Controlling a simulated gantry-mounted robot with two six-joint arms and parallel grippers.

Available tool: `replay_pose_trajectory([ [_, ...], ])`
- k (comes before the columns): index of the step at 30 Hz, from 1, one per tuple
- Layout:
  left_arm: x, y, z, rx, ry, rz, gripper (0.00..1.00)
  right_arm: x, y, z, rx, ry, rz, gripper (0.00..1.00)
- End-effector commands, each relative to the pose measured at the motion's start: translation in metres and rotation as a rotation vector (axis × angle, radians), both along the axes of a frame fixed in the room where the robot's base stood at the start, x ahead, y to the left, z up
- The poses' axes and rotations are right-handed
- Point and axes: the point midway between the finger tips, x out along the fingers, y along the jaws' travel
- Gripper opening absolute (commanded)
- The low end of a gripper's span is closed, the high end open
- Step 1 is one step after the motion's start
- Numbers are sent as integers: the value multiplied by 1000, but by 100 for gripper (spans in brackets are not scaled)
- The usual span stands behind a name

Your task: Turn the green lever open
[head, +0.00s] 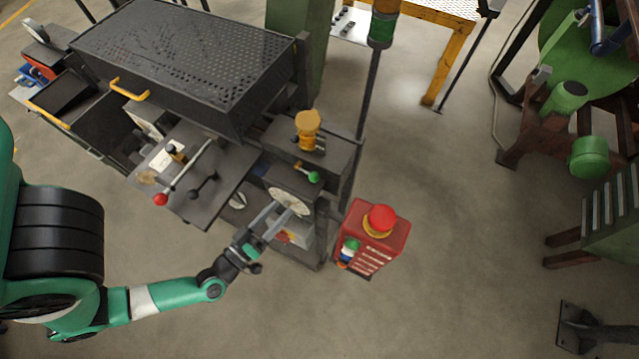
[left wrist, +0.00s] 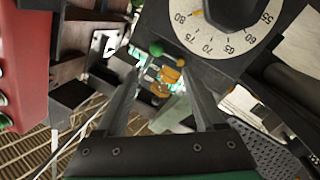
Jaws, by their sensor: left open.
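The green lever (head: 314,177) has a round green knob and sticks out from the dark metal block below an orange valve cap. In the left wrist view a green ball (left wrist: 155,48), which looks like its knob, shows beyond and between my fingertips, next to the dial. My left gripper (head: 279,211) is open and empty, in front of the dial, below and left of the lever. Its two fingers also show in the left wrist view (left wrist: 160,70). It appears apart from the lever. My right gripper is not in view.
A white dial (head: 290,201) with numbers is close to my left fingers. A red box (head: 372,232) with a red mushroom button stands to the right. A red-knobbed lever (head: 161,198) is on the plate at left. The orange cap (head: 308,125) is above. Open floor lies right.

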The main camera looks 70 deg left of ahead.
Motion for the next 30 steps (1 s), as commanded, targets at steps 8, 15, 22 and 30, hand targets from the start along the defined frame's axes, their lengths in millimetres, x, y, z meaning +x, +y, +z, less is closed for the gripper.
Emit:
replay_pose_trajectory([
  [8,6,0,1,-1,-16,-3,70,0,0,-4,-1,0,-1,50],
  [15,22,6,2,1,-31,-6,70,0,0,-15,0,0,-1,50],
  [22,57,29,0,4,-14,6,70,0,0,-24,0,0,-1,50],
  [30,100,49,1,2,-10,-1,70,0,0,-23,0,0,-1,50],
])
